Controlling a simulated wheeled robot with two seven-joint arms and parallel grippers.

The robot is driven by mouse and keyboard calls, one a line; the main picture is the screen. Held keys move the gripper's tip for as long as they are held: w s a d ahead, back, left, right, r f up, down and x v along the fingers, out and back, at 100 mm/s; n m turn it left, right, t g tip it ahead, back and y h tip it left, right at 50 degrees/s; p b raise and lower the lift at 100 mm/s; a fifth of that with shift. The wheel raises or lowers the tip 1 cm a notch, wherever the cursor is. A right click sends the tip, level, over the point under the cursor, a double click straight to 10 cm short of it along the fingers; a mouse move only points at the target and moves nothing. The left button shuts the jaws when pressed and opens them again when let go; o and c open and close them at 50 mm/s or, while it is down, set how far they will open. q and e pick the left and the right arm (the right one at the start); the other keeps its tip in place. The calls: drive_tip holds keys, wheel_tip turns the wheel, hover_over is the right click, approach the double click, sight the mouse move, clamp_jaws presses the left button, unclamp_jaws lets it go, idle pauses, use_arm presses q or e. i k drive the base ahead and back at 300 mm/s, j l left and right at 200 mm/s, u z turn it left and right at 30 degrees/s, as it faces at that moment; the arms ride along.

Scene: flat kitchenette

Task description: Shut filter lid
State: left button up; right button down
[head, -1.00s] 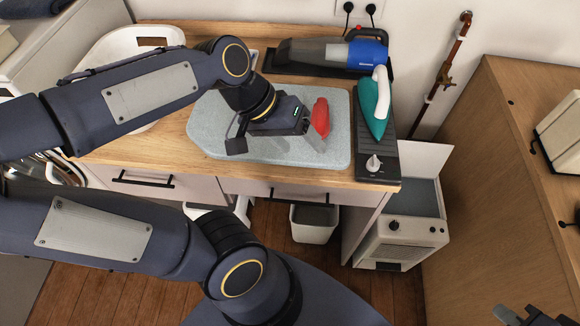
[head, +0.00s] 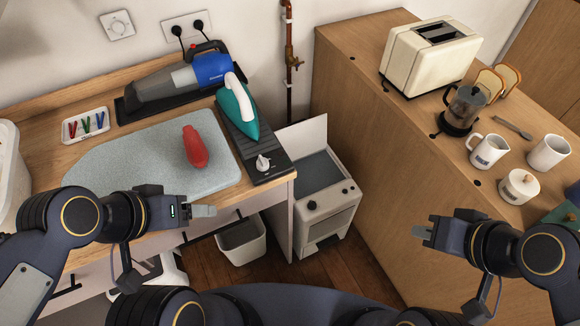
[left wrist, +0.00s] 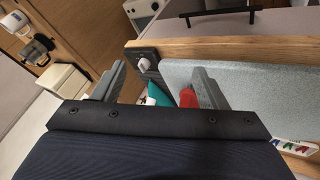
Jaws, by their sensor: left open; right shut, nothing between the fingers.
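A white floor unit (head: 330,208) stands between the counter and the wooden cabinet. It has knobs on its front, a grey top (head: 318,177) and a white panel (head: 303,143) standing raised at its back, like an open lid. No label shows whether this is the filter lid. My left gripper (head: 203,210) is at the counter's front edge, left of the unit. Its two fingers are apart and empty in the left wrist view (left wrist: 158,80). My right gripper (head: 424,232) is shut and empty, right of the unit, in front of the cabinet.
On the counter are a grey board (head: 145,160) with a red bottle-like object (head: 195,147), a teal iron (head: 237,110) and a blue handheld vacuum (head: 205,70). A toaster (head: 430,58), coffee press (head: 465,105) and mugs stand on the cabinet (head: 390,150). A bin (head: 242,240) is below.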

sight(306, 138)
drive_tip(key=i+l+z, duration=0.65)
drive_tip(key=i, duration=0.15)
